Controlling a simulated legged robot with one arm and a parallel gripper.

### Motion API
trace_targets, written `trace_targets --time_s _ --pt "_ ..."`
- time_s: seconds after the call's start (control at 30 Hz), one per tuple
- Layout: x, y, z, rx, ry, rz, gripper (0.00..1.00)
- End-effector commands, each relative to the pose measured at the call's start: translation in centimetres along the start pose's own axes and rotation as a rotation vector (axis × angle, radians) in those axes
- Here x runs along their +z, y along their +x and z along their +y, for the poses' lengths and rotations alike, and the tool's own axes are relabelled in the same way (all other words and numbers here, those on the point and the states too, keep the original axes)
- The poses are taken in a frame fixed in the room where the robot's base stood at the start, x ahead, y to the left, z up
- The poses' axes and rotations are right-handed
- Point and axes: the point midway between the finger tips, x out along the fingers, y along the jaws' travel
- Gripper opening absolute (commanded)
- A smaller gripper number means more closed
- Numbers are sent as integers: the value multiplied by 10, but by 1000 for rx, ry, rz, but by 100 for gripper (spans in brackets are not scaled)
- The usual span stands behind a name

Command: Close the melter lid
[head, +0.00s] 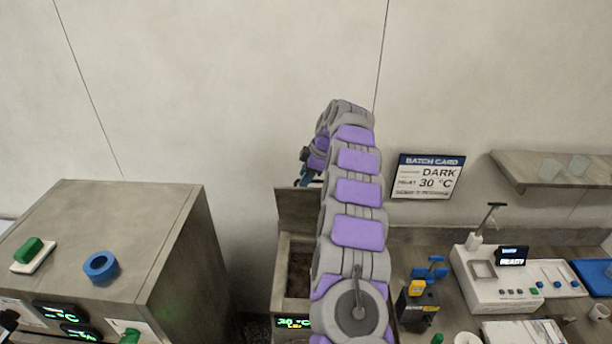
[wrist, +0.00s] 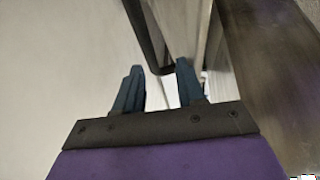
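The melter (head: 294,315) stands in the middle of the head view, partly hidden by my arm. Its lid (head: 297,209) is open and stands upright at the back, and brown contents (head: 299,272) show inside. My gripper (head: 305,178) is high beside the lid's top edge. In the wrist view its two blue fingers (wrist: 158,80) are apart with a gap between them. A dark bar with a bent end (wrist: 158,66) reaches to between the fingertips. I cannot tell whether it touches them, or whether it is the lid's handle.
A grey cabinet (head: 150,225) with a blue ring (head: 101,266) and a green switch (head: 27,250) stands at left. At right are a batch card (head: 428,176), a white instrument (head: 490,290), a black and yellow device (head: 417,300) and a wall shelf (head: 560,172).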

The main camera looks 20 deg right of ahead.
Motion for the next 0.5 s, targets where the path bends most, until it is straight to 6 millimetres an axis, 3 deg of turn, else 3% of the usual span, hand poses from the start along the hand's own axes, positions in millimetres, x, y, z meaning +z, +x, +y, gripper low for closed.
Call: trace_targets --time_s 0.2,0.37,0.5 --pt "14 5 4 0 9 6 39" --pt "10 6 3 2 6 4 39" --pt "1 6 1 6 2 -2 28"
